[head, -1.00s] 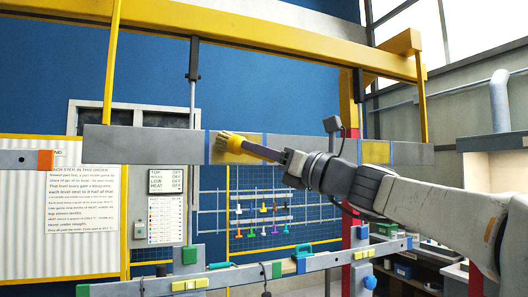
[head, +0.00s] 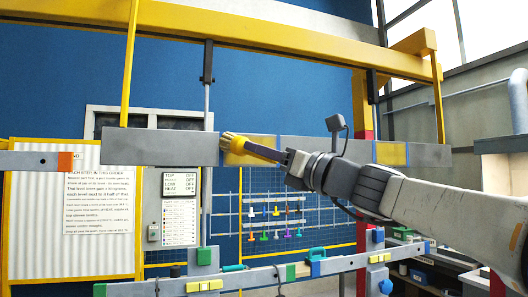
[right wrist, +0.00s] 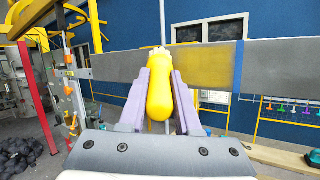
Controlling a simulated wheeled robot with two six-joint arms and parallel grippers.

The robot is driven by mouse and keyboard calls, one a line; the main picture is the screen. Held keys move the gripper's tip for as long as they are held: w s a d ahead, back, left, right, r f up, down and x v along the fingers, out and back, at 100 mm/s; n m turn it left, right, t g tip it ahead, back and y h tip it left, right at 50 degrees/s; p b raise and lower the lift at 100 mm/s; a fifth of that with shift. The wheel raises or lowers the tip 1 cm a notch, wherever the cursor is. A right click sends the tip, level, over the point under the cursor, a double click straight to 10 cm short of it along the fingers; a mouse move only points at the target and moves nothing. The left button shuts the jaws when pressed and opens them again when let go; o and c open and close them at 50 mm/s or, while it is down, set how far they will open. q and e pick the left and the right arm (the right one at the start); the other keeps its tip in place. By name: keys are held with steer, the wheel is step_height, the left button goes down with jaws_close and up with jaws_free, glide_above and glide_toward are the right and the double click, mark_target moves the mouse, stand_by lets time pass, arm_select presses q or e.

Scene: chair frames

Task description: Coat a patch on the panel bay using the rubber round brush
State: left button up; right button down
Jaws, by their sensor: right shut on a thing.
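My right gripper (head: 287,160) is shut on the round brush (head: 262,151), whose bristle end points left at the panel bay (head: 270,143) on the long grey beam. The bay shows yellow around and behind the bristles. In the right wrist view, the brush's yellow handle (right wrist: 160,98) sits between the two fingers, and its pale bristles (right wrist: 160,58) are at the beam. A yellow coated area (right wrist: 205,68) lies right of the bristles there. I cannot tell whether the bristles touch the surface. My left gripper is not in view.
A second yellow patch (head: 390,154) is farther right on the beam. A lower grey rail (head: 340,264) with coloured clamps runs below. A yellow overhead beam (head: 270,33) crosses above. An instruction sheet (head: 98,203) and a status board (head: 180,208) stand left.

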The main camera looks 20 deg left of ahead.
steer(key=shift+s+d+b, duration=0.35)
steer(key=shift+s+d, duration=0.2)
steer(key=shift+s, duration=0.25)
steer(key=shift+s+d+b, duration=0.35)
steer(key=shift+s+d, duration=0.25)
steer(key=shift+s, duration=0.25)
steer(key=shift+s+d+b, duration=0.35)
steer(key=shift+s+d, duration=0.2)
steer(key=shift+s, duration=0.25)
steer(key=shift+s+d+b, duration=0.25)
steer(key=shift+s+d, duration=0.2)
steer(key=shift+s, duration=0.2)
steer(key=shift+s+d+b, duration=0.25)
steer(key=shift+s+d, duration=0.15)
steer(key=shift+s, duration=0.2)
steer(key=shift+w+a+p, duration=0.35)
steer(key=shift+w+a, duration=0.45)
steer(key=shift+w, duration=0.35)
steer(key=shift+w+a+p, duration=0.35)
steer(key=shift+w+a, duration=0.4)
steer(key=shift+w, duration=0.4)
steer(key=shift+w+a+p, duration=0.35)
steer(key=shift+w+a, duration=0.45)
steer(key=shift+w, duration=0.35)
steer(key=shift+w+a, duration=0.2)
steer(key=shift+w, duration=0.05)
steer(key=shift+w+d, duration=0.1)
